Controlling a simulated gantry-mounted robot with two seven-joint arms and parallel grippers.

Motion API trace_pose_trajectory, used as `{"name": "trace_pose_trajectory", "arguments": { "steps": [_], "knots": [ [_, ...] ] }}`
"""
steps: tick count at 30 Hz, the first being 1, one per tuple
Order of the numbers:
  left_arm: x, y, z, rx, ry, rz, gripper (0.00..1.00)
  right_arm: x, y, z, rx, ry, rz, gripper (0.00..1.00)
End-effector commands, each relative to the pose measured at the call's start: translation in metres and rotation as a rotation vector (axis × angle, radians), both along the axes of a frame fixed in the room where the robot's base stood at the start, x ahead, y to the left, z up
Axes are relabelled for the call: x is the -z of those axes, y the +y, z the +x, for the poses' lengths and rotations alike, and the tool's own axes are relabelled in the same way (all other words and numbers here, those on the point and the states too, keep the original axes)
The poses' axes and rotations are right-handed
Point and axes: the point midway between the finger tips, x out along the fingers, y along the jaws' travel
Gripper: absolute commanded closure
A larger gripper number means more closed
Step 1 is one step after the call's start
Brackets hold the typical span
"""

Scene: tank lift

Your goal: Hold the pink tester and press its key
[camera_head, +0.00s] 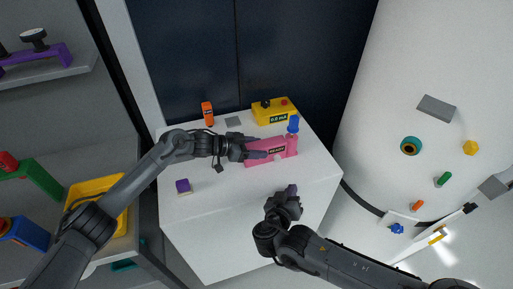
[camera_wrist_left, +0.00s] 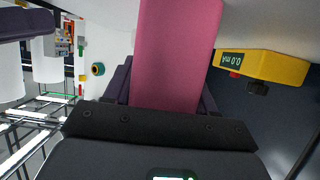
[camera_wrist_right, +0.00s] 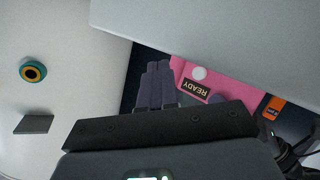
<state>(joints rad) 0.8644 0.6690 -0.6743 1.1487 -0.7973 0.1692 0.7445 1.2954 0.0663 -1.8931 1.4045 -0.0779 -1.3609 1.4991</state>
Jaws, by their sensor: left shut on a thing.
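The pink tester (camera_head: 283,144) is over the white bench top, with a dark READY label and a round white key (camera_head: 278,157) on its face. My left gripper (camera_head: 256,150) is shut on the tester's left end; the pink body (camera_wrist_left: 177,60) sits between its fingers in the left wrist view. My right gripper (camera_head: 291,190) is shut and empty, below the tester in the head view and apart from it. In the right wrist view the tester (camera_wrist_right: 225,75), its READY label and white key (camera_wrist_right: 199,73) show beyond the closed fingers (camera_wrist_right: 156,84).
A yellow meter (camera_head: 273,112) reading 0.0 mA stands behind the tester, with a blue piece (camera_head: 293,124) near the tester's right end. An orange block (camera_head: 207,113) and a purple block (camera_head: 183,186) stand on the white bench (camera_head: 225,215). Shelves are at left.

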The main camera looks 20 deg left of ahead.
Motion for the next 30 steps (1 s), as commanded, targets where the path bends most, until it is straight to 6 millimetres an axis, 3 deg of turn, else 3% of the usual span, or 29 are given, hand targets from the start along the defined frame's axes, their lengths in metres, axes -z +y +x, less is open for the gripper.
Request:
{"name": "trace_pose_trajectory", "arguments": {
  "steps": [21,30],
  "knots": [
    [0.0,0.0,0.0,0.001,0.0,-0.001,0.83,0.0,0.047,0.055,0.003,-0.004,0.0,1.0],
    [0.0,0.0,0.0,0.001,0.0,-0.001,0.83,-0.001,0.055,0.065,0.001,-0.004,-0.001,1.0]
  ]
}}
